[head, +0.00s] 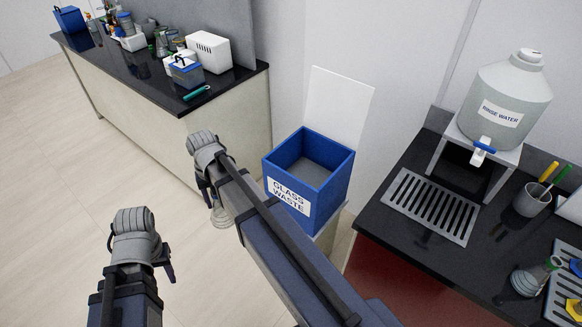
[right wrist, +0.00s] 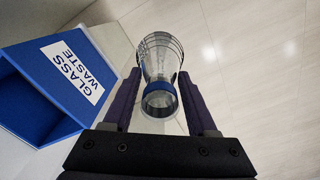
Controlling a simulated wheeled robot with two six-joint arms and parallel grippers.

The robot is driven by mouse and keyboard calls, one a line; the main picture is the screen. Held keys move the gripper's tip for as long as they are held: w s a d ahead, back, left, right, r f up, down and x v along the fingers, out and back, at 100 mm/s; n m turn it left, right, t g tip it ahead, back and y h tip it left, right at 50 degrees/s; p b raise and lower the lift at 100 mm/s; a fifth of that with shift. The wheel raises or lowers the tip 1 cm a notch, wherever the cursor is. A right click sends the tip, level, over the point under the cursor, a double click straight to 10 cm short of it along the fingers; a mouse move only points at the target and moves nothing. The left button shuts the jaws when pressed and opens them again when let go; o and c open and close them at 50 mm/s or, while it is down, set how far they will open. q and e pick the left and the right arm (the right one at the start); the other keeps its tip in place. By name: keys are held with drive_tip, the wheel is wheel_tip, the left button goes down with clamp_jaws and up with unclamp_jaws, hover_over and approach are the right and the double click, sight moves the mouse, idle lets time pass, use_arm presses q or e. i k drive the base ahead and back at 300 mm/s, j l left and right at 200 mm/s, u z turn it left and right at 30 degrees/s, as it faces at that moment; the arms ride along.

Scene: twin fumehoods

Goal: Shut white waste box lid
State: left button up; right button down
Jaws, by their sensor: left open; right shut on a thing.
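The waste box (head: 347,183) is blue with a "GLASS WASTE" label and stands open, its inside looking empty. Its white lid (head: 340,102) is raised upright at the back. In the right wrist view the box (right wrist: 40,92) is at the left. My right gripper (head: 212,200) is shut on a clear glass vessel (right wrist: 160,65) with a blue band, which also hangs below it in the head view (head: 222,216). They are left of the box, outside it. My left gripper (head: 140,258) is open and empty over the floor, farther left.
A black bench (head: 365,217) at right holds a rinse water carboy (head: 505,95) on a stand, a drain rack (head: 430,205) and glassware. Another bench (head: 225,90) at the back left holds bottles and boxes. Open floor (head: 60,180) lies at left.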

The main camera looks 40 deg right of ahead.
sight(308, 183)
drive_tip(key=i, duration=1.45)
drive_tip(key=i+z, duration=0.2)
drive_tip(key=z, duration=1.7)
